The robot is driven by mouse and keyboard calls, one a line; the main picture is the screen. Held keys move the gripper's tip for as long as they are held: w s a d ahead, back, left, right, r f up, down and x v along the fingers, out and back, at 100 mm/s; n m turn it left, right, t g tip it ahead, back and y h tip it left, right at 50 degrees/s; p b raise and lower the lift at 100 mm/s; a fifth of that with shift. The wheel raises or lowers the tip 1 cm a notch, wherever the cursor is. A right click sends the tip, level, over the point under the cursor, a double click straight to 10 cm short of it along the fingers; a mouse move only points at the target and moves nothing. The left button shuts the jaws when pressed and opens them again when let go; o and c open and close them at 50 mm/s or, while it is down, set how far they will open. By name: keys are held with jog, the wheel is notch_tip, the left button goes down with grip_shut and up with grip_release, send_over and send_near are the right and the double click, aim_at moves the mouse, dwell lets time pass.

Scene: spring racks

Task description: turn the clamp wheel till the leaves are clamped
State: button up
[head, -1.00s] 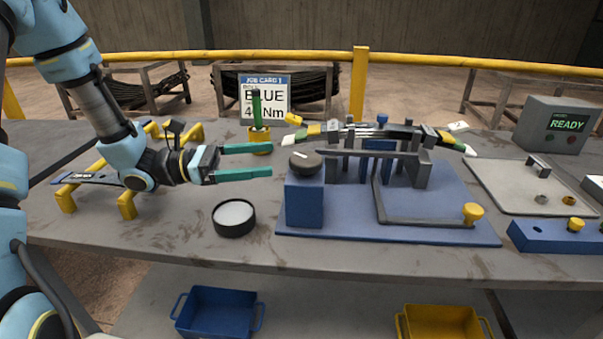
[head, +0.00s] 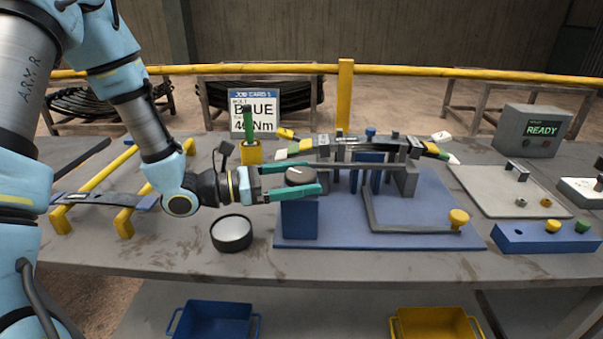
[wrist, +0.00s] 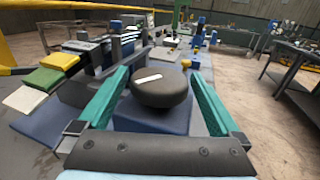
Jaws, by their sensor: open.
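The clamp wheel (head: 299,175) is a dark round knob with a white mark on top. It sits on a blue block (head: 299,217) at the left end of the blue fixture base (head: 420,205). My gripper (head: 318,178) has teal fingers and is open, one finger on each side of the wheel. In the wrist view the wheel (wrist: 160,90) lies between the two fingers, with a gap visible at least on the right; contact is hard to tell. The stacked leaves (head: 345,148) lie across the grey fixture uprights, with coloured tabs at their ends.
A round black-rimmed dish (head: 231,233) stands in front of my gripper. A yellow holder (head: 251,152) with a green-handled tool is behind it. A bent grey bar with a yellow knob (head: 459,218) lies on the base. A control box (head: 531,130) reads READY.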

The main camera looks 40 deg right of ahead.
jog(key=shift+s+d, duration=0.1)
jog(key=shift+d, duration=0.05)
jog(key=shift+c, duration=0.2)
jog(key=c, duration=1.2)
jog(key=shift+o, duration=0.2)
jog(key=shift+m+g, duration=0.3)
jog(key=shift+g, duration=0.1)
jog(key=m+g+y, duration=0.2)
jog(key=shift+g+p, duration=0.4)
jog(key=m+g+y, duration=0.2)
jog(key=g, duration=0.1)
jog(key=shift+m+y+p, duration=0.3)
jog(key=shift+m+y, duration=0.1)
jog(key=m+g+y, duration=0.2)
jog(key=y, duration=0.1)
jog(key=m+g+y, duration=0.1)
jog(key=m+y, duration=0.2)
jog(key=y, duration=0.1)
jog(key=shift+g, duration=0.4)
jog(key=shift+m+y, duration=0.3)
jog(key=shift+y, duration=0.2)
